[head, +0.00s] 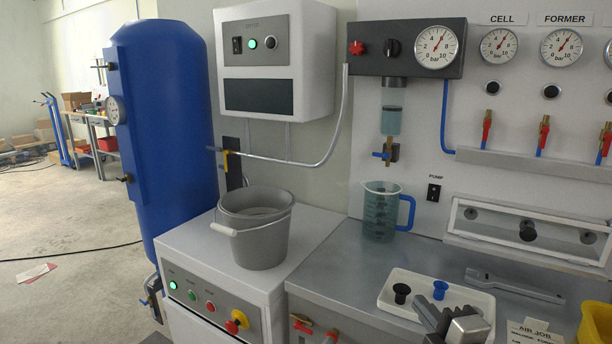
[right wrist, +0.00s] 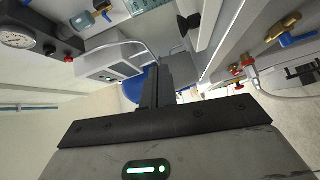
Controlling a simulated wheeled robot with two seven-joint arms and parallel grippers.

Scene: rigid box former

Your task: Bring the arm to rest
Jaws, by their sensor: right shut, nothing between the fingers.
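My right gripper (head: 432,312) shows at the bottom of the head view, in front of the white tray (head: 388,296) on the grey bench. In the right wrist view its dark fingers (right wrist: 155,88) are together with nothing between them. The bench top and part of the tray are hidden behind the gripper. My left gripper is not in view.
The tray holds a black and a blue plug (head: 440,289). A grey wrench (head: 515,286) lies behind it, and a yellow container (head: 597,322) stands at right. A measuring jug (head: 380,212) and a bucket (head: 262,240) stand to the left. Valves and gauges line the wall panel.

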